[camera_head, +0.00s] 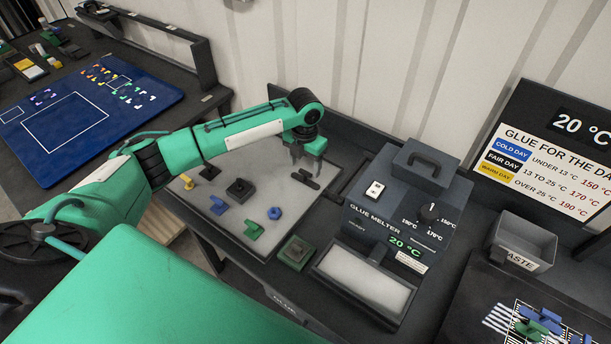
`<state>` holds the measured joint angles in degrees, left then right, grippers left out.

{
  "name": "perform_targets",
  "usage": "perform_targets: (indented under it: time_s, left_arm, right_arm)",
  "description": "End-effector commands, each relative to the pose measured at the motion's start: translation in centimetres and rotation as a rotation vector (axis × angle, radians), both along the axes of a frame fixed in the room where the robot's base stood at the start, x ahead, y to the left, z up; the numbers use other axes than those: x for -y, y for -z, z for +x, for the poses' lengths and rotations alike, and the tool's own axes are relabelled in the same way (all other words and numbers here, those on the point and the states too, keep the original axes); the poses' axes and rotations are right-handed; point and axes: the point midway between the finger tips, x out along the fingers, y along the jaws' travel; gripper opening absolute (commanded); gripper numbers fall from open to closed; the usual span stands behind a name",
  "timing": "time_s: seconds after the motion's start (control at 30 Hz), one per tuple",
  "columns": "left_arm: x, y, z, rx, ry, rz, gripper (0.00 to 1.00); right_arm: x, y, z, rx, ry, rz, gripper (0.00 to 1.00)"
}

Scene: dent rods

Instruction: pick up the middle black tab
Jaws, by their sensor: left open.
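A pale mat (228,217) on the bench holds several small tabs. Three black pieces lie in a rough row along it: a left one (209,172), a middle one with a square base and raised knob (240,190), and a right one (305,180) that looks longer. My left gripper (306,160) points down with its jaws open and empty. It is above or just behind the right black piece, to the right of the middle one; the exact height gap is hard to tell. My right gripper is not in view.
Yellow (187,182), blue (218,205) and green (253,230) tabs share the mat. A green-topped block (296,252) sits at its front edge. The glue melter (400,215) stands close on the right, with a waste bin (522,240) beyond. A blue board (150,110) lies at left.

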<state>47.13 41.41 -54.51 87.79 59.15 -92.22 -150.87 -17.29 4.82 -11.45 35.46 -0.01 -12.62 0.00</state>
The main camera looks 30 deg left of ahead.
Motion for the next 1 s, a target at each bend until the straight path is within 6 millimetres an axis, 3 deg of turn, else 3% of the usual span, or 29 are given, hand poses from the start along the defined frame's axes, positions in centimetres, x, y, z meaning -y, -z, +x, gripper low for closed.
perform_targets:
  time_s: [0.23,0.4,0.67,0.9,1.0]
  left_arm:
    - [-0.1,2.6,0.1,-0.005,-0.002,0.0,0.64]
    - [-0.1,4.8,0.2,-0.002,0.0,0.0,0.64]
    - [-0.2,5.3,0.2,-0.001,0.0,0.001,0.64]
    - [-0.2,5.2,0.2,-0.001,0.0,0.001,0.18]
    - [-0.2,5.2,0.2,-0.001,0.0,0.001,0.16]
  right_arm:
    - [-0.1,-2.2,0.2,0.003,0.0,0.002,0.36]
    - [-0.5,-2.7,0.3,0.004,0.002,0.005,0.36]
    - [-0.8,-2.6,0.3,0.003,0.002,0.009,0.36]
    - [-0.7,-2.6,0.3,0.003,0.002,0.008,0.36]
    - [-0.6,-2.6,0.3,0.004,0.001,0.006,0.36]
